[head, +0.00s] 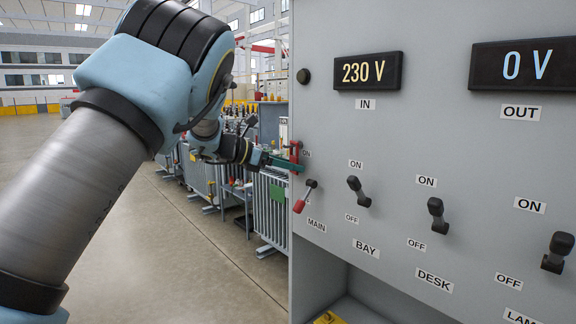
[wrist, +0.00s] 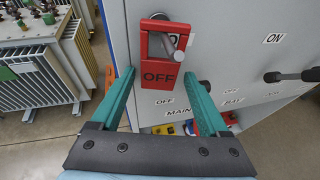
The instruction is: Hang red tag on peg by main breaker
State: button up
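The red tag (wrist: 157,77) has a window in its top half and "OFF" on its lower half. In the wrist view, a grey rod-like peg (wrist: 177,55) shows through the window, with its end in front of the window's lower right edge. The tag appears to hang upright around the peg. The tag (head: 295,153) is near edge-on in the head view, at the panel's left side above the main breaker's red-gripped lever (head: 304,197), which points down. My gripper (wrist: 159,76) has its teal fingers either side of the tag, apparently open with small gaps.
The grey panel (head: 430,135) fills the right, with several black levers such as the BAY lever (head: 359,190). Displays read 230 V (head: 367,71) and 0 V (head: 520,64). A finned transformer (head: 272,208) stands behind my gripper. Open floor (head: 170,260) lies left of the panel.

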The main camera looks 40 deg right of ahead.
jog(key=shift+w, duration=0.1)
jog(key=shift+b+v, duration=2.2)
jog(key=shift+v, duration=3.25)
